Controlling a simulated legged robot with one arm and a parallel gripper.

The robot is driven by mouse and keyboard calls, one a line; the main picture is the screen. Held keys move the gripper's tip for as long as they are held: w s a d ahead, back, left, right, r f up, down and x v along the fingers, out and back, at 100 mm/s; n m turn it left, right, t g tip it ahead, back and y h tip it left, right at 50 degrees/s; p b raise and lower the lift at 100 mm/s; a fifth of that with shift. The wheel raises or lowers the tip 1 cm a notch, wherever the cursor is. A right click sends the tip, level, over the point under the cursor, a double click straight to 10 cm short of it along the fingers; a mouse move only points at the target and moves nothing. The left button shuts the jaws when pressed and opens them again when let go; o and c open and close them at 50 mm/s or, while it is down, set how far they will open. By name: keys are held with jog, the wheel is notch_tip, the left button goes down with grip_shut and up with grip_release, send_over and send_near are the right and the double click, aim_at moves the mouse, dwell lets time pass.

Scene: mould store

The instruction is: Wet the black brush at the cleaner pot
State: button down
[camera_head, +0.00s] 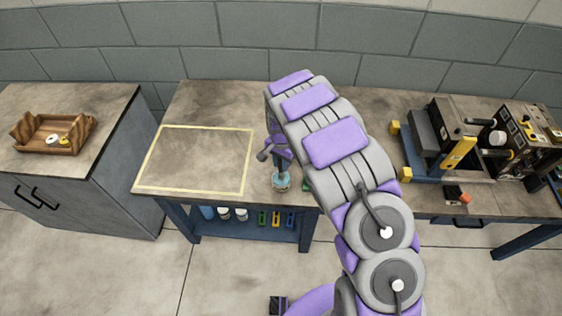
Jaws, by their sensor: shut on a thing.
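My gripper (279,158) is shut on the black brush, which points down and is mostly hidden by the gripper and my arm. The cleaner pot (281,184), a small round pale-blue pot, stands near the front edge of the middle bench, directly below the gripper. The brush's lower end is at the pot's mouth; I cannot tell whether it is inside or just above.
A yellow-taped rectangle (196,160) to the left is empty. A wooden tray (80,140) sits on the left cabinet. Machines (455,140) and a small black-and-orange item (456,196) stand right. Bottles and coloured blocks fill the lower shelf (250,231). My arm hides the bench's middle.

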jog(key=shift+r+p, duration=1.25)
jog(key=shift+r, duration=2.25)
